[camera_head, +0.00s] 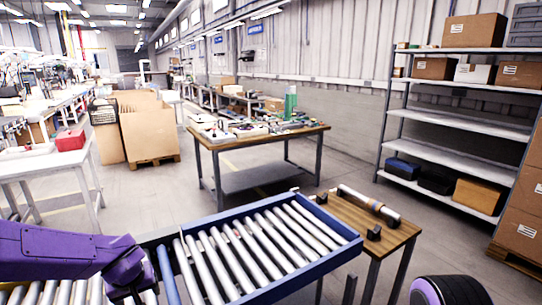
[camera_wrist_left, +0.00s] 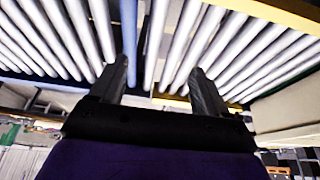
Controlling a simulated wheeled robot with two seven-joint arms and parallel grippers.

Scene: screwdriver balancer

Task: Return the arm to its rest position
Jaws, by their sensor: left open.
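My left arm, purple, comes in from the left in the head view and reaches over the roller conveyor. My left gripper (camera_head: 130,294) is dark and partly cut off by the bottom edge there. In the left wrist view the left gripper (camera_wrist_left: 160,72) has its two black fingers spread apart, with nothing between them except conveyor rollers behind. A silver cylindrical tool (camera_head: 368,204) with a dark band lies on a small wooden table, well to the right of the left gripper. The right gripper is not in view.
The blue-framed roller conveyor (camera_head: 285,272) fills the front middle, beside the wooden table (camera_head: 398,232). A workbench (camera_head: 312,129) with small parts stands behind. A metal shelf (camera_head: 460,123) and cardboard boxes (camera_head: 520,215) stand at right. The floor between them is clear.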

